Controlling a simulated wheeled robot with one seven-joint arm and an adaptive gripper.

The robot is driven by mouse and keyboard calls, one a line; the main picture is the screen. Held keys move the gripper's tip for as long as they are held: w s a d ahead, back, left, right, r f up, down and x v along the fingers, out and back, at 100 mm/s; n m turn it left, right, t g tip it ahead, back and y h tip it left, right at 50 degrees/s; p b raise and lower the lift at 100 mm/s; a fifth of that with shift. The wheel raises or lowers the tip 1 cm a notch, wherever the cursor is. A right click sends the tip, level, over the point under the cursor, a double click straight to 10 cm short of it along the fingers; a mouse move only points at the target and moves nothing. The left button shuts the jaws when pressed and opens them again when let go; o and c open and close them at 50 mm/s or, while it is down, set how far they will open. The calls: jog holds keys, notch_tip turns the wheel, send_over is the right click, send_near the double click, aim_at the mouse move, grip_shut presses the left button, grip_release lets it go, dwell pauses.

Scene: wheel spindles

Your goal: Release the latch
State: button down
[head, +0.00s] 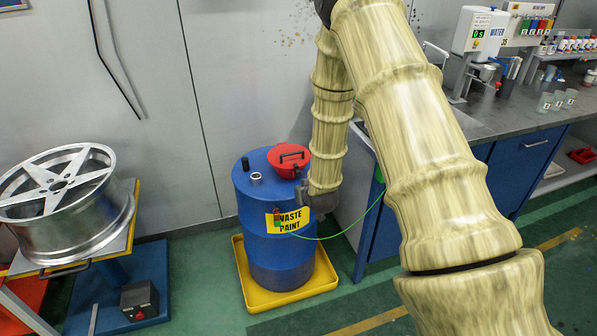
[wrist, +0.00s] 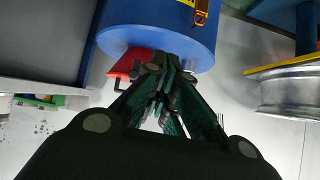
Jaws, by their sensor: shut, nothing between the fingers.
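A blue waste-paint drum (head: 265,240) stands with a red funnel (head: 281,165) on its top. A dark bar-like handle or latch (head: 292,155) shows on the funnel; I cannot tell whether it is fastened. In the wrist view, which looks inverted, the drum (wrist: 118,38) fills the upper middle and the red funnel (wrist: 124,72) shows left of my fingertips. My gripper (wrist: 163,66) is shut and empty, with its tips in front of the drum's top area beside the funnel.
The drum stands in a yellow tray (head: 252,297). A green wire (head: 345,232) runs from the drum's tag towards the blue cabinet (head: 520,165) on the right. A wheel (head: 65,205) lies on a stand at left. Floor shows between stand and tray.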

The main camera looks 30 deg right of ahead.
jog(key=w+d+r+t+h+b, duration=0.1)
jog(key=w+d+r+t, duration=0.1)
jog(key=w+d+r, duration=0.4)
notch_tip(320, 180, up, 3)
jog(key=shift+w+f+m, duration=0.15)
jog(key=shift+w+m, duration=0.25)
jog(key=shift+w, duration=0.05)
jog(key=shift+d, duration=0.1)
